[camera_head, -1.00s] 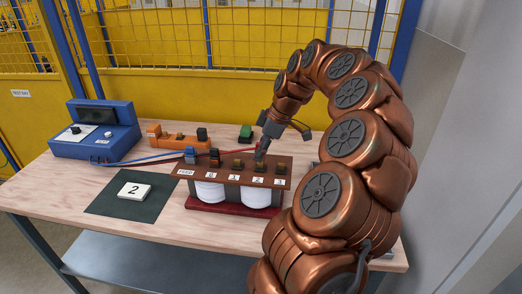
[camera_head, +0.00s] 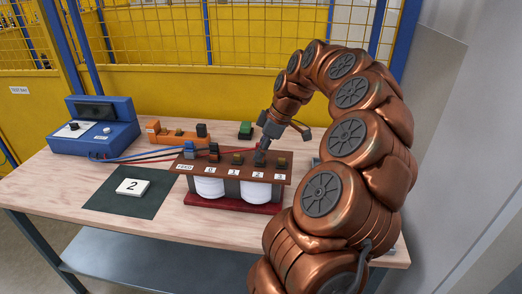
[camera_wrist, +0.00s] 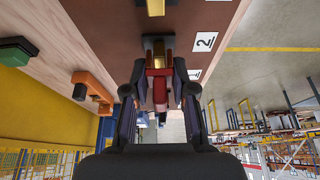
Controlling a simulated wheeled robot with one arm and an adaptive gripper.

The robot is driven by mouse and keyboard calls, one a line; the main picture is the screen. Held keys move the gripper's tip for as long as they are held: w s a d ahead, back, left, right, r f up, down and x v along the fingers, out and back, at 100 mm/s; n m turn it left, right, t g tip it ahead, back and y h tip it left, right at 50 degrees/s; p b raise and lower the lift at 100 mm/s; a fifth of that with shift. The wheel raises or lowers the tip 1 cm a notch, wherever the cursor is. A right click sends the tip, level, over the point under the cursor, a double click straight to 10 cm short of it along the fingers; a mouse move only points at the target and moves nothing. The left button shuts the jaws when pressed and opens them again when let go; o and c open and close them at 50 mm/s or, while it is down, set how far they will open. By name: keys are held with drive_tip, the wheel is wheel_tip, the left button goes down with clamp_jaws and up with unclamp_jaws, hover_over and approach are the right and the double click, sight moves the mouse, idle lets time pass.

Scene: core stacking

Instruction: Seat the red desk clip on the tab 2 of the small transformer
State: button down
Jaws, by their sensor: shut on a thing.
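The small transformer (camera_head: 233,177) stands on the bench with a brown top board, white coils and labels FEED, 0, 1, 2 and 3. My gripper (camera_head: 260,158) points down at the tab above label 2. In the wrist view my gripper (camera_wrist: 160,85) is shut on the red desk clip (camera_wrist: 159,88). The clip's front end is close against the tab 2 (camera_wrist: 157,45), beside the "2" label. I cannot tell whether it is fully seated.
Tab 1 (camera_head: 237,160) and tab 3 (camera_head: 282,163) are close on either side. An orange block (camera_head: 176,136) and green block (camera_head: 245,131) lie behind. A "2" card (camera_head: 132,187) lies on a dark mat.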

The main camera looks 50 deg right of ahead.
drive_tip(key=shift+f+b, duration=0.45)
drive_tip(key=shift+f, duration=0.15)
drive_tip(key=c, duration=0.9)
unclamp_jaws()
drive_tip(key=shift+o, duration=0.2)
drive_tip(key=shift+r, duration=0.1)
drive_tip(key=v, duration=1.2)
drive_tip(key=shift+w, duration=0.1)
